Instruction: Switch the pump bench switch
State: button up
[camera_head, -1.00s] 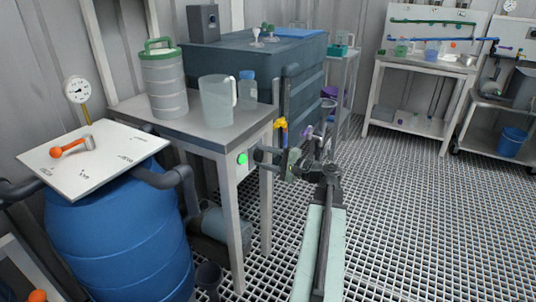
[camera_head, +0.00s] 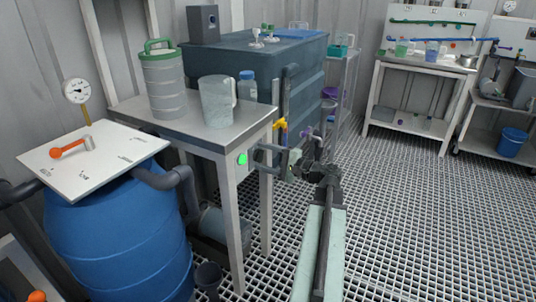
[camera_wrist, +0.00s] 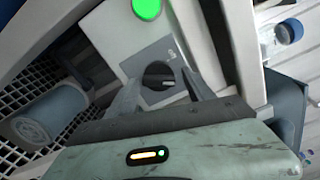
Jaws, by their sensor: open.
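The pump bench switch (camera_wrist: 158,76) is a black rotary knob on a grey plate, on the face of a pale box under a lit green lamp (camera_wrist: 147,8). In the wrist view my gripper (camera_wrist: 161,79) is open, with one finger on each side of the knob. Whether the fingers touch it I cannot tell. In the head view the green lamp (camera_head: 242,158) shows on the bench's front edge, with my gripper (camera_head: 262,158) just right of it. The knob is not visible there, hidden by my gripper or too small.
The pump bench (camera_head: 205,128) carries a green-lidded container (camera_head: 163,85) and a clear jug (camera_head: 216,103). A blue barrel (camera_head: 115,240) stands left, and a dark tank (camera_head: 250,62) behind. Pipes and a yellow-handled valve (camera_head: 280,124) lie close to my gripper. The grating floor at right is clear.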

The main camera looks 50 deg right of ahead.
jog(key=v, duration=0.7)
jog(key=shift+s, duration=0.35)
jog(key=shift+s+f, duration=0.1)
